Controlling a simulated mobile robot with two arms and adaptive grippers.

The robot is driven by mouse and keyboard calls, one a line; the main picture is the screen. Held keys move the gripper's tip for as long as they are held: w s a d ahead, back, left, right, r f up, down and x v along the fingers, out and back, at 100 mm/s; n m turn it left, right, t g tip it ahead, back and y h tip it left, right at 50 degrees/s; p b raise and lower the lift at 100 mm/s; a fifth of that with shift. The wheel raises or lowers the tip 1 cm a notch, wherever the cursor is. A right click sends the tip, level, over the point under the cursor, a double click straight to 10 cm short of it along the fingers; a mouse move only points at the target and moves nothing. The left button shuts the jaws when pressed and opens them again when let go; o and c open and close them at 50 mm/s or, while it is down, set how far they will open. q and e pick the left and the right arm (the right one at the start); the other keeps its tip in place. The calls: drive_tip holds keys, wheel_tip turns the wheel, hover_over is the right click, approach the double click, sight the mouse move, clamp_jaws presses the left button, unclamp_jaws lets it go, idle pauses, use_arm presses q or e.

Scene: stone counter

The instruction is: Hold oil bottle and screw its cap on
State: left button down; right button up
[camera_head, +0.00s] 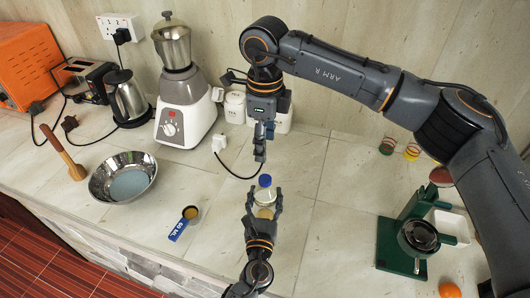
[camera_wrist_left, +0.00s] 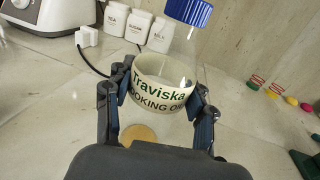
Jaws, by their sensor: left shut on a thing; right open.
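A clear oil bottle (camera_head: 265,196) with a cream label reading "Traviska cooking oil" stands near the front middle of the counter; its label shows large in the left wrist view (camera_wrist_left: 165,95). A blue cap (camera_head: 265,180) sits at the bottle's top, also in the left wrist view (camera_wrist_left: 190,11); how tightly it sits I cannot tell. My left gripper (camera_head: 264,205) is shut on the bottle's body, one finger on each side. My right gripper (camera_head: 260,157) is open, pointing down just above and behind the cap, apart from it. Its fingers are partly hidden edge-on.
A blue-handled measuring cup (camera_head: 190,213) and a steel bowl (camera_head: 123,178) lie to the left. A blender (camera_head: 184,110), white canisters (camera_head: 235,107) and a plug with cord (camera_head: 219,143) stand behind. A green stand (camera_head: 405,235) is at right. Counter between bottle and stand is clear.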

drive_tip(key=shift+r, duration=0.3)
use_arm(q)
drive_tip(key=shift+c, duration=2)
unclamp_jaws()
drive_tip(key=shift+s, duration=0.1)
drive_tip(key=s+a, duration=0.1)
drive_tip(key=s, duration=1)
drive_tip(key=shift+s, duration=0.4)
